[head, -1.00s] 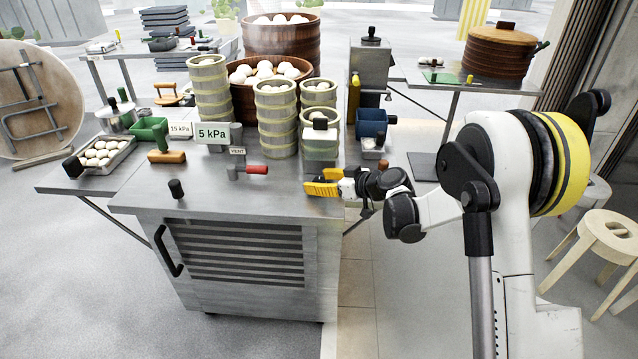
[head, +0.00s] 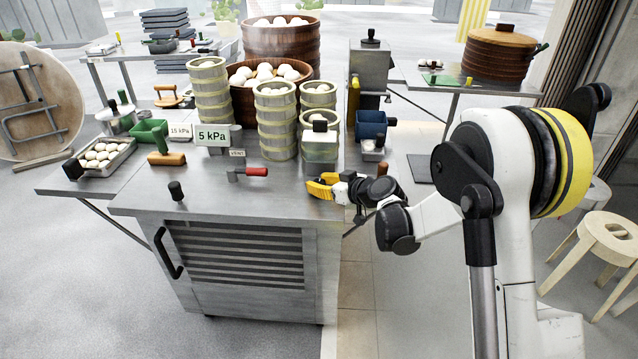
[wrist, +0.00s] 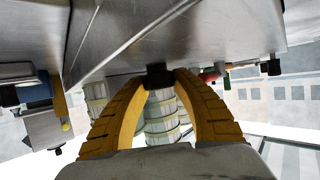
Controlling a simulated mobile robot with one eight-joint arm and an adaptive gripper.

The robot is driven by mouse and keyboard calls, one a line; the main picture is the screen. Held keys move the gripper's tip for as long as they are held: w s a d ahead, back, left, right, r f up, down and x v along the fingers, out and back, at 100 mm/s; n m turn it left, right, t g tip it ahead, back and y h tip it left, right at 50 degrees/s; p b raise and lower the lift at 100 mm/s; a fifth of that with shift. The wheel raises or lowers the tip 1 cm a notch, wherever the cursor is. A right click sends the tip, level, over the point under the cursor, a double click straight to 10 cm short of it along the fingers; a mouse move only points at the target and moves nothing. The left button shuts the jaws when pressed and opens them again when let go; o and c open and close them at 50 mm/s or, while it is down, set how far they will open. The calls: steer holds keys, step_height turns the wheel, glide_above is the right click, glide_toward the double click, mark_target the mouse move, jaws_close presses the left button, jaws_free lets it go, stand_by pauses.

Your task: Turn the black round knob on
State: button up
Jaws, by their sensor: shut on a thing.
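My gripper (head: 312,187) is at the front right of the steel counter (head: 240,205), low over its top. In the wrist view, my gripper (wrist: 165,75) has its yellow fingers curved in around a dark thing, the black knob (wrist: 158,78), at the fingertips. Only part of this knob shows there; in the head view the fingers hide it. Its turn angle cannot be read. Another black upright knob (head: 176,190) stands apart at the counter's front left.
A red-handled lever (head: 257,171) lies left of my gripper. Stacked steamers (head: 277,125) and a glass container with a black top (head: 320,145) stand behind it. A 5 kPa sign (head: 212,135) stands further left. The front strip of counter between is clear.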

steer(key=m+t+h, duration=0.1)
steer(key=m+h, duration=0.1)
steer(key=m+t+h, duration=0.1)
steer(key=m+h, duration=0.1)
steer(key=shift+a+t, duration=0.15)
steer(key=shift+t, duration=0.15)
steer(key=m+t+h, duration=0.1)
steer(key=m+h, duration=0.7)
steer(key=h, duration=0.1)
steer(key=shift+g, duration=0.3)
steer(key=shift+m+g+h, duration=0.7)
steer(key=shift+m+h, duration=0.6)
steer(key=shift+h, duration=0.1)
steer(key=shift+d, duration=0.2)
steer(key=o, duration=1.2)
steer(key=shift+f, duration=0.1)
